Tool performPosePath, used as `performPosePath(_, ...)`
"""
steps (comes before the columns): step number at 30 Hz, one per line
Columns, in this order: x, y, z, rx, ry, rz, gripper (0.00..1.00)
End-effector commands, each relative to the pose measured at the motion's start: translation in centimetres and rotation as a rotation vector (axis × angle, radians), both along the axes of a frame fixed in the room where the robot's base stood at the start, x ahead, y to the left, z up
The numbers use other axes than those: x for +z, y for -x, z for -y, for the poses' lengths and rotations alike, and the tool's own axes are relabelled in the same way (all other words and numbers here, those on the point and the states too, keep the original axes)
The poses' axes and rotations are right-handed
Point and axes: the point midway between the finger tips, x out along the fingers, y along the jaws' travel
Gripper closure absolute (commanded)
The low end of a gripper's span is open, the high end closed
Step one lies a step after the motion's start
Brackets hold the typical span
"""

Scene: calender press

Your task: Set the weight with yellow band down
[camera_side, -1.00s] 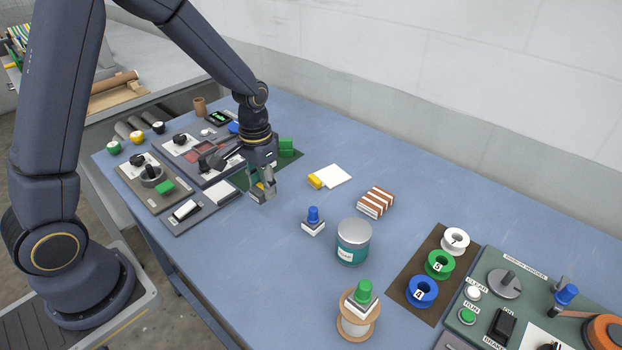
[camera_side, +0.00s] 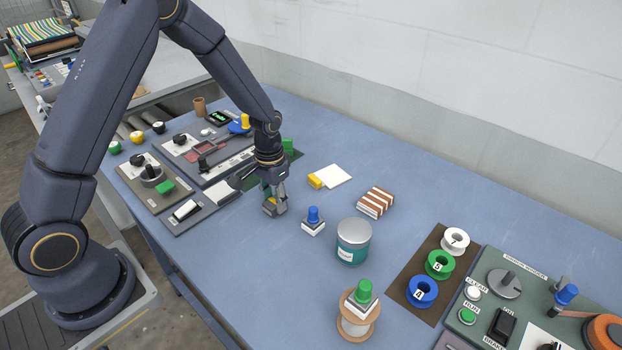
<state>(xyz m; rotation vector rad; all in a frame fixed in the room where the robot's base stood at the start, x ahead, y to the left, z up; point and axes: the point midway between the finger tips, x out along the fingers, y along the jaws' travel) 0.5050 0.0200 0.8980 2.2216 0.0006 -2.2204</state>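My gripper (camera_side: 274,207) points down just above the blue table, left of the blue-knobbed block. Its fingers are around a small grey piece, which looks like the weight with yellow band (camera_side: 269,209). The fingers cover most of it, and its band is hard to make out now. I cannot tell whether its underside touches the table.
A blue-knobbed block (camera_side: 313,221) and a teal-labelled tin (camera_side: 354,242) stand to the right. A green-knobbed block (camera_side: 362,297) sits on a spool (camera_side: 357,326). A yellow-ended white pad (camera_side: 330,177) and striped stack (camera_side: 375,203) lie behind. Control panels (camera_side: 155,180) are at left.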

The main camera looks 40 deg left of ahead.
Motion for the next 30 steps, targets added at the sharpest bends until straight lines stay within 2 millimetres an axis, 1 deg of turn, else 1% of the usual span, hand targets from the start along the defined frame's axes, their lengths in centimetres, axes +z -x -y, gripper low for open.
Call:
performPosePath(1,0.0,0.0,0.0,0.0,0.0,0.0,0.54)
performPosePath(6,0.0,0.0,0.0,0.0,0.0,0.0,0.36)
performPosePath(14,0.0,0.0,0.0,0.0,0.0,0.0,0.36)
performPosePath(17,0.5,0.0,0.0,0.0,0.0,0.002,0.36)
performPosePath(20,1.7,-0.1,0.0,0.0,0.0,0.004,0.36)
performPosePath(30,9.2,-0.1,0.0,-0.001,-0.001,0.006,0.36)
